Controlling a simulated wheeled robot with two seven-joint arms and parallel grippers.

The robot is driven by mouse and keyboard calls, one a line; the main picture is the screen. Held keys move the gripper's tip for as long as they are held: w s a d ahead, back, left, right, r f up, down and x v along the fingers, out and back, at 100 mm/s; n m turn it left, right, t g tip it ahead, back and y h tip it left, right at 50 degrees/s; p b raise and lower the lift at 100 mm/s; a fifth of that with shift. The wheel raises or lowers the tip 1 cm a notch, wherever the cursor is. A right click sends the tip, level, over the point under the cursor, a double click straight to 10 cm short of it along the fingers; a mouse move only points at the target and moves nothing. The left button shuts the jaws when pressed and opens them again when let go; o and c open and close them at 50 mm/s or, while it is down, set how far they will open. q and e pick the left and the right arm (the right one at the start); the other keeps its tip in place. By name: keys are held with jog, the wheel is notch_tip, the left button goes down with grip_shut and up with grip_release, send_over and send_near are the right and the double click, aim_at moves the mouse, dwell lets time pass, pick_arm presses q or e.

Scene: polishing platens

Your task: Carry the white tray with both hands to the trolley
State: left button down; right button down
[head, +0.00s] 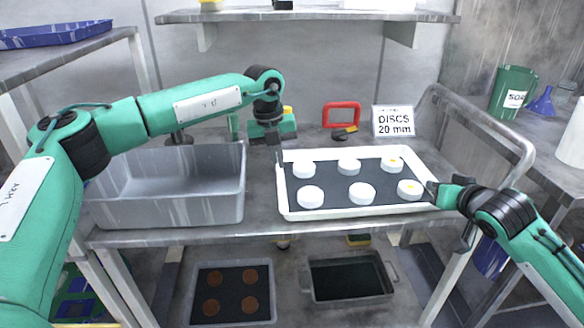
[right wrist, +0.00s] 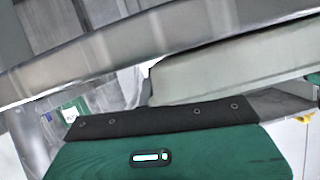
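The white tray (head: 330,213) lies on the metal bench, with a dark liner and several white discs (head: 311,196) in two rows; some have yellow marks. My left gripper (head: 279,158) points down at the tray's left rim. My right gripper (head: 432,190) is at the right rim. In the head view both fingertips look at or very near the rim; whether they are shut on it cannot be told. The right wrist view shows a pale edge, probably the tray's (right wrist: 225,65), just beyond the green gripper body. I cannot tell which structure is the trolley.
A grey bin (head: 170,195) stands left of the tray. A curved metal rail (head: 490,122) rises at the right. Two dark trays (head: 232,316) (head: 348,294) sit below. An overhead shelf (head: 310,16) spans the back.

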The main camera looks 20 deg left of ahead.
pick_arm(q)
jog(key=c, duration=2.1)
grip_release()
jog(key=shift+a+f, duration=0.1)
jog(key=shift+f, duration=0.1)
pick_arm(e)
jog(key=c, duration=2.1)
grip_release()
jog(key=shift+d+f, duration=0.1)
jog(key=shift+f, duration=0.05)
pick_arm(q)
jog(key=o, duration=0.4)
jog(key=shift+r, duration=0.1)
pick_arm(e)
jog(key=o, duration=0.4)
pick_arm(q)
jog(key=shift+r, duration=0.1)
pick_arm(e)
jog(key=shift+s, duration=0.1)
pick_arm(q)
jog(key=r, duration=0.4)
jog(key=a+r, duration=0.1)
jog(key=r, duration=0.6)
jog(key=shift+s+a+r, duration=0.2)
jog(key=shift+s+r, duration=0.15)
pick_arm(e)
jog(key=v, duration=1.2)
pick_arm(q)
jog(key=shift+f, duration=0.1)
